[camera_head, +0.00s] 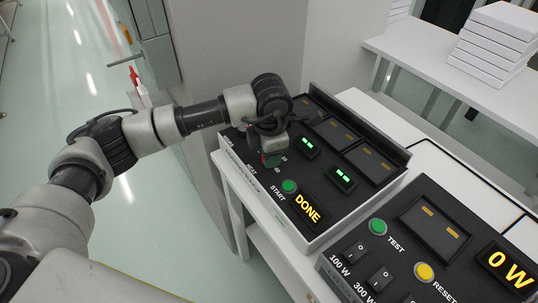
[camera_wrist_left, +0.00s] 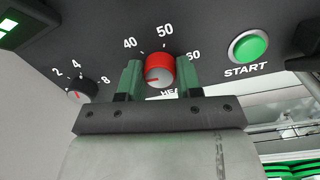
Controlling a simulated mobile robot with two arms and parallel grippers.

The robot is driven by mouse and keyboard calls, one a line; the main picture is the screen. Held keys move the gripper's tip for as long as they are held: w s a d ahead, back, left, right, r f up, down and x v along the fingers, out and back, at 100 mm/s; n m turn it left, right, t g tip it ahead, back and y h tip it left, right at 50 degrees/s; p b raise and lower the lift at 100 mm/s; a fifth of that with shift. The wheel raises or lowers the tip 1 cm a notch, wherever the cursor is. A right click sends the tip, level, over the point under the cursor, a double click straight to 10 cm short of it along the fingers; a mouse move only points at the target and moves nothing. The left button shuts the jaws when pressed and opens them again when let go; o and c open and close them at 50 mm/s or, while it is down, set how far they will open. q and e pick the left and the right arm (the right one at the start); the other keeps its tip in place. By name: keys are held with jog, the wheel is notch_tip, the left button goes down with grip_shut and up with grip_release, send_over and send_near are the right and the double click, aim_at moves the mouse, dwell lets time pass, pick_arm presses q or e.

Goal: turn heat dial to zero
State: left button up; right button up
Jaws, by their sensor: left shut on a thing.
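The heat dial (camera_wrist_left: 160,71) is a red knob with a pale mark on its face toward the lower left. The numbers 40, 50 and 60 arc around it, and its label, starting "HEA", is partly hidden by my gripper. My left gripper (camera_wrist_left: 159,80) is shut on the dial, with one green finger on each side. In the head view my left gripper (camera_head: 271,159) reaches down to the left part of the black control panel (camera_head: 262,172), and the dial there is mostly hidden behind it. My right gripper is not in view.
A green START button (camera_head: 289,186) and a display reading DONE (camera_head: 308,208) are close by. A second panel with a TEST button (camera_head: 378,227) and a "0 W" display (camera_head: 510,268) stands at lower right.

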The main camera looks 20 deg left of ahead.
pick_arm(q)
jog(key=shift+w+r+n, duration=0.1)
jog(key=shift+n, duration=0.5)
jog(key=o, duration=0.9)
jog(key=r, duration=0.7)
jog(key=r+b, duration=0.1)
jog(key=r, duration=0.2)
jog(key=shift+s+d+r, duration=0.2)
jog(key=shift+s+r, duration=0.05)
jog(key=shift+r, duration=0.1)
